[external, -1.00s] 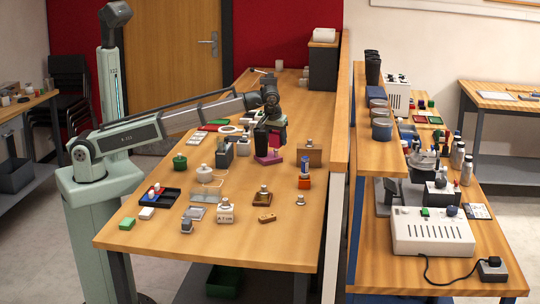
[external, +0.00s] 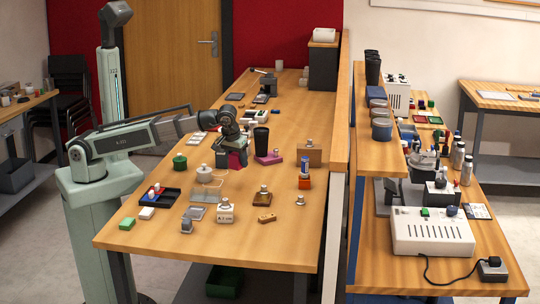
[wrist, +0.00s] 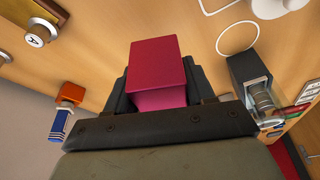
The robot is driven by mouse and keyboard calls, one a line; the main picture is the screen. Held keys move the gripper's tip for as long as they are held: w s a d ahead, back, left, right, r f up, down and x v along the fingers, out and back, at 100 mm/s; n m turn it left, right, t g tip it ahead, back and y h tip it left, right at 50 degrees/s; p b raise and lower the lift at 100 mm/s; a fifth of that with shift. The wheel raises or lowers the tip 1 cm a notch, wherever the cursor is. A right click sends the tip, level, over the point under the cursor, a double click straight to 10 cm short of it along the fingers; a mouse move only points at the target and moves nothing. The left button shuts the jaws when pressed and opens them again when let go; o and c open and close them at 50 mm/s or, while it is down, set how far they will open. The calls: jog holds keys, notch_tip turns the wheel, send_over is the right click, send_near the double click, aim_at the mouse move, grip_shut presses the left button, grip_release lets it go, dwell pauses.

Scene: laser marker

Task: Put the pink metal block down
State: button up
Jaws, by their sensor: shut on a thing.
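The pink metal block (external: 237,160) is in my gripper (external: 235,152), over the middle of the long wooden table (external: 200,238). In the wrist view the block (wrist: 158,68) sits between the two dark fingers of my gripper (wrist: 158,88), with its top and one side face showing. The fingers are shut on its sides. In the external view the block is low, close to the tabletop. I cannot tell whether its underside touches the table.
A magenta block with a metal knob (external: 268,158) and a black cup (external: 261,138) stand close to the right. A white-lidded item (external: 204,174) and a green jar (external: 180,161) stand to the left. Bare wood lies in front, before the small weights.

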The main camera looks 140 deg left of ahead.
aim_at(233, 155)
jog(key=shift+f, duration=3.5)
jog(key=shift+f, duration=0.1)
jog(key=o, duration=1.3)
jog(key=v, duration=1.2)
